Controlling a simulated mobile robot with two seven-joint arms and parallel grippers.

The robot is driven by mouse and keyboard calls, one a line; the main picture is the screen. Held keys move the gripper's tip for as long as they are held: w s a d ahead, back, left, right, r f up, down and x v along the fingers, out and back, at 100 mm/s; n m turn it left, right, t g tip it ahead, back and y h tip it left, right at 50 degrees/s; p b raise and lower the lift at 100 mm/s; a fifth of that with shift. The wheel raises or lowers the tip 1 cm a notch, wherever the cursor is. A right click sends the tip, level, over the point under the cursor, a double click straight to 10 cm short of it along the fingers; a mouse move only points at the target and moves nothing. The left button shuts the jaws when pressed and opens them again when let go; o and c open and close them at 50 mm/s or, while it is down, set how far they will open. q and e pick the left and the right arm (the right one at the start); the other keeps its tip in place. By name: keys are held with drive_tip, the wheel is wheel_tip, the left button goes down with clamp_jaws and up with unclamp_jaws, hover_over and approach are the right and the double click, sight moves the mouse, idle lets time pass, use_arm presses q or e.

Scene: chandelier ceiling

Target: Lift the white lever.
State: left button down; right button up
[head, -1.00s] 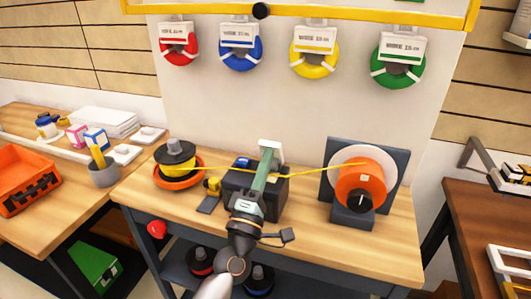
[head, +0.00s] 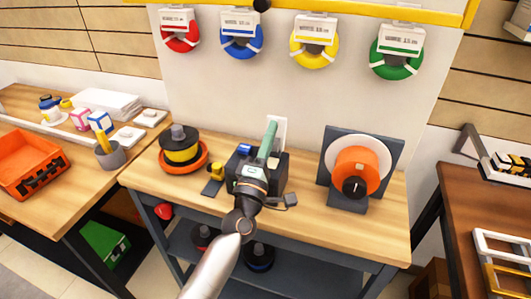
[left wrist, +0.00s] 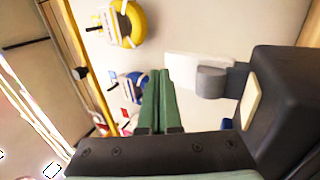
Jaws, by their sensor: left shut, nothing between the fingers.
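The white lever (head: 282,130) stands up at the back of a dark box-shaped machine (head: 275,165) on the wooden workbench. In the left wrist view the lever (left wrist: 190,62) is a white plate joined to a grey round hub, beside the dark machine body (left wrist: 285,100). My left gripper (head: 271,125) reaches over the machine with its green fingers together and empty. Its fingertips (left wrist: 160,75) are close beside the lever's end; I cannot tell whether they touch it. The fingers and wrist hide part of the lever and machine. My right gripper is not in view.
A yellow wire spool (head: 180,148) sits in an orange dish at left. An orange reel (head: 357,172) on a dark stand is at right. Coloured wire coils hang on the board behind. Bare bench top (head: 315,225) lies at front right.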

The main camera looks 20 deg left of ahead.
use_arm(q)
drive_tip(key=b+v, duration=0.2)
drive_tip(key=v, duration=1)
drive_tip(key=shift+s, duration=0.25)
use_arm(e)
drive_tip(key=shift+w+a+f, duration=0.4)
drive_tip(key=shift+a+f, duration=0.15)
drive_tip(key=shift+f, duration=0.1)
use_arm(q)
drive_tip(key=shift+f, duration=0.1)
drive_tip(key=s+d+f+m+g+h+p, duration=0.1)
drive_tip(key=s+f+m+g+h+p, duration=0.15)
drive_tip(key=f+m, duration=0.35)
drive_tip(key=s+d+f+m+g+h+p, duration=0.1)
drive_tip(key=s+d+f+m+g, duration=0.1)
drive_tip(key=f+m+g, duration=0.3)
drive_tip(key=s+a+f+m+g+y+p, duration=0.2)
drive_tip(key=s+f+m+g, duration=0.4)
drive_tip(key=s+f, duration=0.7)
wheel_tip(320, 180, down, 3)
drive_tip(key=a+m+p, duration=0.1)
drive_tip(key=a+m, duration=0.1)
drive_tip(key=shift+a+m, duration=0.2)
drive_tip(key=shift+m, duration=0.2)
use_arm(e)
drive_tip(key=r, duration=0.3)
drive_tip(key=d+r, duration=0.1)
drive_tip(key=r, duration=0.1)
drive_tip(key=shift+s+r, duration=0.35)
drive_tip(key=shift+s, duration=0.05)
